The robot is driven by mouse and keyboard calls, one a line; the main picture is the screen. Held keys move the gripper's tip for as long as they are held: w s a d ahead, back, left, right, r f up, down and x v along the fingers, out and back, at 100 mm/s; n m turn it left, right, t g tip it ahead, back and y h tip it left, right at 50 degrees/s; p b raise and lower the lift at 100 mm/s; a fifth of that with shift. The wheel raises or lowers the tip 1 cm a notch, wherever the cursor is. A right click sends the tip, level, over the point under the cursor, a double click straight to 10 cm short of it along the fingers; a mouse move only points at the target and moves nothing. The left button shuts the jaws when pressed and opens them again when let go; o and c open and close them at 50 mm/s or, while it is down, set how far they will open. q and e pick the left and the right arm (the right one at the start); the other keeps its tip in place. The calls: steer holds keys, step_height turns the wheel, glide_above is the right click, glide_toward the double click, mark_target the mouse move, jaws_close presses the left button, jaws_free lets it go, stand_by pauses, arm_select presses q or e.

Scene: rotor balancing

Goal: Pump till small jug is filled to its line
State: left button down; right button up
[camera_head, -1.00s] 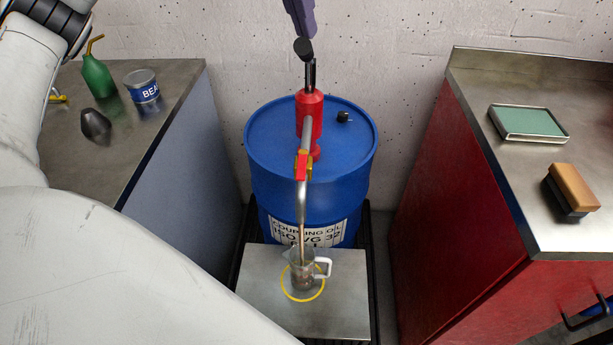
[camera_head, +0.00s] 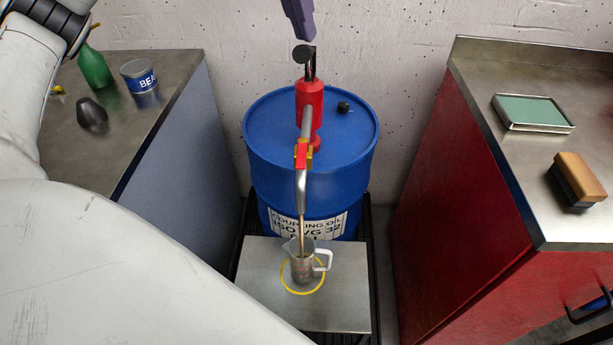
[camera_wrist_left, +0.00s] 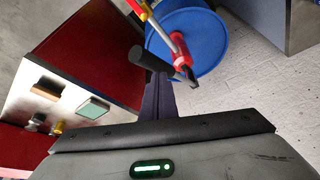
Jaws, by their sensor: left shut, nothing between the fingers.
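The red hand pump (camera_head: 310,98) stands on the blue drum (camera_head: 268,150), with its black handle (camera_head: 304,55) at the top. The spout (camera_head: 301,192) points down at the small jug (camera_head: 302,266), and a thin brownish stream runs into it. The clear jug stands upright within a yellow ring on the metal plate (camera_head: 345,305); its line and liquid level are too small to read. My left gripper (camera_head: 302,34) is shut and empty just above the handle; I cannot tell whether they touch. The handle also shows beside the fingers in the left wrist view (camera_wrist_left: 150,59). My right gripper is out of view.
The left bench holds a green bottle (camera_head: 95,70), a blue can (camera_head: 138,75) and a dark object (camera_head: 92,115). The red cabinet (camera_head: 455,185) on the right carries a green-topped tray (camera_head: 533,112) and a brush (camera_head: 578,180). The wall is close behind the drum.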

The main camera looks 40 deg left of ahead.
arm_select(q)
step_height(320, 180, up, 16)
steer(key=w+a+p, duration=0.1)
steer(key=p, duration=0.7)
steer(key=shift+w, duration=0.25)
stand_by(0.8)
